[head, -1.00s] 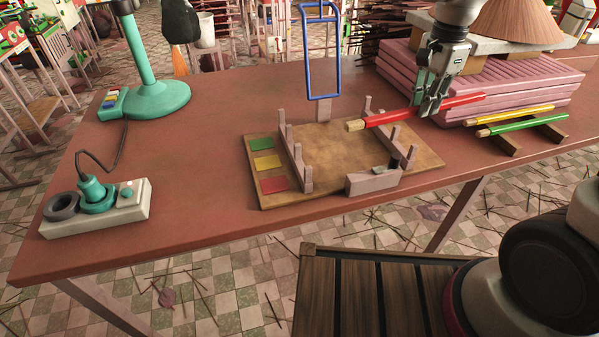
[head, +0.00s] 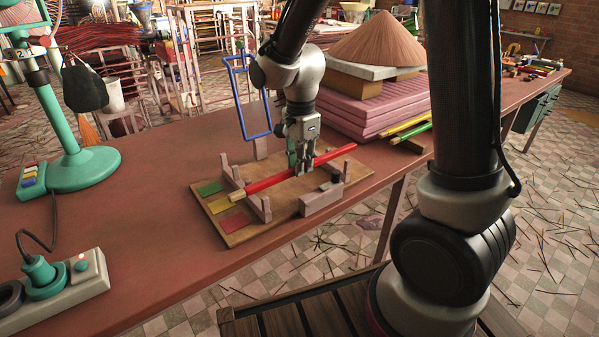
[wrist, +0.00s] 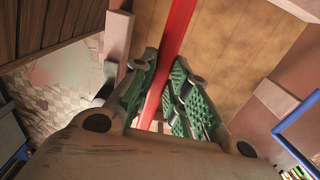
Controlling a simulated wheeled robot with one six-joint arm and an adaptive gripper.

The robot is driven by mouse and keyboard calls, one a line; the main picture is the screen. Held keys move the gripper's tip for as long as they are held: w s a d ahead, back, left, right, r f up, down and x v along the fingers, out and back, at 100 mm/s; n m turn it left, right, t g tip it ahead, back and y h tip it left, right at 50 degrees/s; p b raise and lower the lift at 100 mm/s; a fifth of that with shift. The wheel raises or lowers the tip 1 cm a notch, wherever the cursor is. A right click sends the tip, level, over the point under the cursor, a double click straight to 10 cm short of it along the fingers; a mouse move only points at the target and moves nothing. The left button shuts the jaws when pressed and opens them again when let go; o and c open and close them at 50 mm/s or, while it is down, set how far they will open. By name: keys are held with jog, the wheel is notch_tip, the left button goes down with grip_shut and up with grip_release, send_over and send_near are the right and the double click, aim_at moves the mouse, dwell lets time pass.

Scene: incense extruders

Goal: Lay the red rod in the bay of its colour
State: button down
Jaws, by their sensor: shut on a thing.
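My gripper (head: 301,170) is shut on the red rod (head: 268,182), gripping it near its middle above the wooden board (head: 285,205). In the wrist view the rod (wrist: 177,35) runs between the green finger pads (wrist: 165,105). The rod's pale left end reaches past the left posts (head: 240,178), near the yellow patch (head: 220,206); I cannot tell whether it touches a post. The board's left edge carries a green patch (head: 210,188), the yellow one, and a red patch (head: 235,222) nearest the front.
A blue upright loop (head: 239,98) stands behind the board. A pale block (head: 320,199) sits at its front. A yellow rod (head: 404,128) and a green rod (head: 414,136) lie at right beside pink stacked slabs (head: 360,115). A power strip (head: 85,272) lies front left.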

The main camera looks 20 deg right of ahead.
jog(key=shift+f, duration=1.4)
jog(key=shift+f, duration=0.45)
jog(key=c, duration=1.4)
grip_release()
jog(key=shift+r, duration=0.1)
